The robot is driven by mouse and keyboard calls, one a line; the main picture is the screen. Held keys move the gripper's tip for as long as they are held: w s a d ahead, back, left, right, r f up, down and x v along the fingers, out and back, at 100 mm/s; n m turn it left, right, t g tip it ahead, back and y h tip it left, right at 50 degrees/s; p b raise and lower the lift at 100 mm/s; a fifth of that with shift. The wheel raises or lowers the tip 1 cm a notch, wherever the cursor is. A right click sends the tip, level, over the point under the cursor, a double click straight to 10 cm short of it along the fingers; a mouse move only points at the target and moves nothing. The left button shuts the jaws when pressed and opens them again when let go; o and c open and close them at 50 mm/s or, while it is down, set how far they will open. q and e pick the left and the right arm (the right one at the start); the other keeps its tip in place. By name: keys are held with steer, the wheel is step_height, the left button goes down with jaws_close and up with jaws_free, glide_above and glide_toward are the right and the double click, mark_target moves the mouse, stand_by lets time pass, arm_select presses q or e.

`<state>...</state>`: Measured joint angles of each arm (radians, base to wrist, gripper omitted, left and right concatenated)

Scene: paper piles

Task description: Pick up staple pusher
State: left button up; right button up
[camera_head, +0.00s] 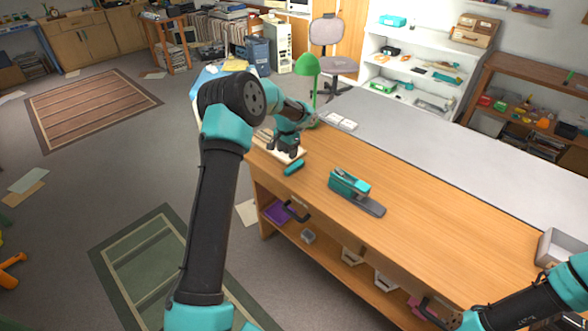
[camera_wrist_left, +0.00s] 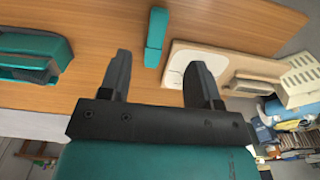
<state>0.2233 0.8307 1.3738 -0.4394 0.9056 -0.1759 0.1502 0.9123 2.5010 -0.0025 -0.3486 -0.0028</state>
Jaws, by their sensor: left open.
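A small teal bar (camera_head: 294,167), which looks like the staple pusher, lies on the wooden desk beside a pale base. It also shows in the left wrist view (camera_wrist_left: 156,37), beyond the jaws and roughly between their lines. My left gripper (camera_head: 285,152) is open and empty, close to the bar and a little above the desk. Its two dark fingers (camera_wrist_left: 152,76) show apart in the wrist view, with nothing between them. A teal stapler (camera_head: 350,186) with a dark base stands to the right of the bar. My right arm shows at lower right; its jaws are out of view.
The pale base (camera_wrist_left: 215,64) lies right beside the bar. A green lamp (camera_head: 308,75) stands behind my left gripper. A grey tray (camera_head: 562,250) sits at the desk's right end. The wooden desktop (camera_head: 440,195) between stapler and tray is clear.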

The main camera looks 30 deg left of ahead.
arm_select(q)
glide_above(287, 170)
step_height(287, 170, down, 5)
steer(key=shift+d+f, duration=0.1)
steer(key=shift+f, duration=0.05)
steer(key=shift+f, duration=0.1)
steer(key=shift+f, duration=2.5)
steer(key=shift+c, duration=0.3)
steer(key=c, duration=1)
steer(key=shift+r, duration=0.15)
